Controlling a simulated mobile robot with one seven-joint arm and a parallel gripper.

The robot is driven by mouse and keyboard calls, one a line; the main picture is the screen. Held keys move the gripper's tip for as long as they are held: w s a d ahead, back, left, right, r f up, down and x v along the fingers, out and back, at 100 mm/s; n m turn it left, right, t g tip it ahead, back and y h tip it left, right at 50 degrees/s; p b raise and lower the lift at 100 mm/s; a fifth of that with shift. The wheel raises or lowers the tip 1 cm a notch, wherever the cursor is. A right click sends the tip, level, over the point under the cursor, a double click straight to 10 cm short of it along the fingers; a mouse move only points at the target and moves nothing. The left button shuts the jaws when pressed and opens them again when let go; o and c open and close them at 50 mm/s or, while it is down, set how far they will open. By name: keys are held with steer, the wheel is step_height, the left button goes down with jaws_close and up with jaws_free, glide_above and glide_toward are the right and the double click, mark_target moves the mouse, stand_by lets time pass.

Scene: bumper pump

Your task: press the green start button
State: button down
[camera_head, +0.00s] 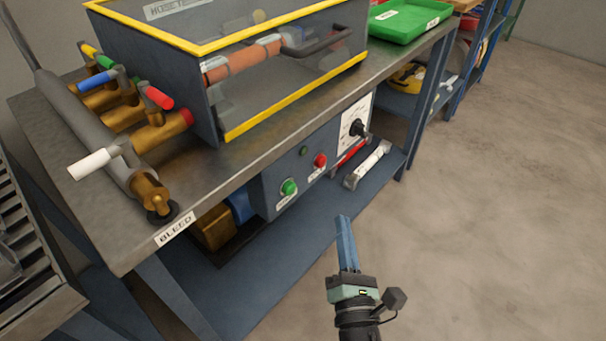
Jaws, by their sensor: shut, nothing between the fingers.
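The green start button (289,187) is a round knob on the front of a dark blue-grey control panel (270,198) under the bench top. It is in full view, with a small white label below it. My gripper (345,222) is at the lower middle of the head view, right of and lower in the picture than the green button. Its blue fingers are shut together with nothing between them. They point up in the picture and are apart from the panel.
A white-ended bar (367,164) lies on the lower shelf (290,255). The floor at right is clear.

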mark_target(296, 187)
steer(key=shift+f, duration=0.15)
steer(key=shift+a, duration=0.1)
steer(key=w+a+b, duration=0.3)
steer(key=w+a, duration=0.2)
steer(key=a, duration=0.2)
stand_by(0.5)
steer(key=shift+w, duration=0.1)
stand_by(1.8)
steer(key=shift+w+a, duration=0.2)
steer(key=shift+a, duration=0.15)
steer(key=shift+w+a+b, duration=0.3)
steer(key=shift+a+b, duration=0.05)
steer(key=shift+a, duration=0.1)
stand_by(0.7)
stand_by(0.3)
steer(key=shift+s+d+p, duration=0.4)
steer(key=shift+s+d, duration=0.15)
steer(key=shift+d, duration=0.25)
